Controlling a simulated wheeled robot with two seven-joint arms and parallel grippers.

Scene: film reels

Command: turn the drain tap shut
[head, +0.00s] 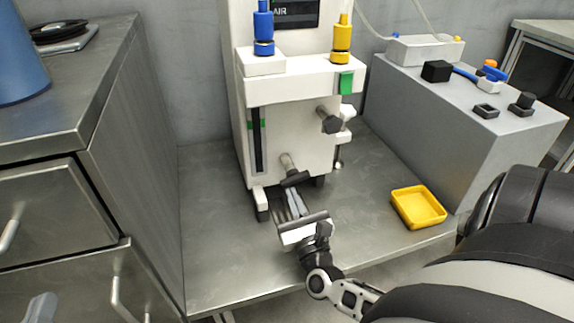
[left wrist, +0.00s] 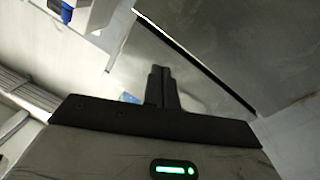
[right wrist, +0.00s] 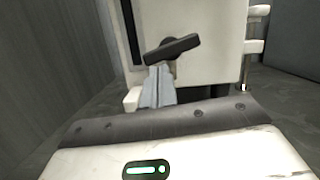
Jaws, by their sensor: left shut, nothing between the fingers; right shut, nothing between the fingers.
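The drain tap (head: 295,179) is a dark bar handle low on the front of the white machine, under a short metal stub. In the right wrist view the tap handle (right wrist: 172,49) lies nearly level, its right end slightly higher. My right gripper (head: 295,200) is shut and empty, its pale fingers just in front of the handle. In the right wrist view the fingertips (right wrist: 159,72) overlap the handle's lower edge; I cannot tell whether they touch.
The white machine (head: 310,130) stands on a metal bench (head: 215,230), with a dark knob (head: 329,121) above right of the tap. A yellow tray (head: 396,206) sits on the right. A grey block (head: 430,130) stands behind it. Metal drawers (head: 45,205) border the left.

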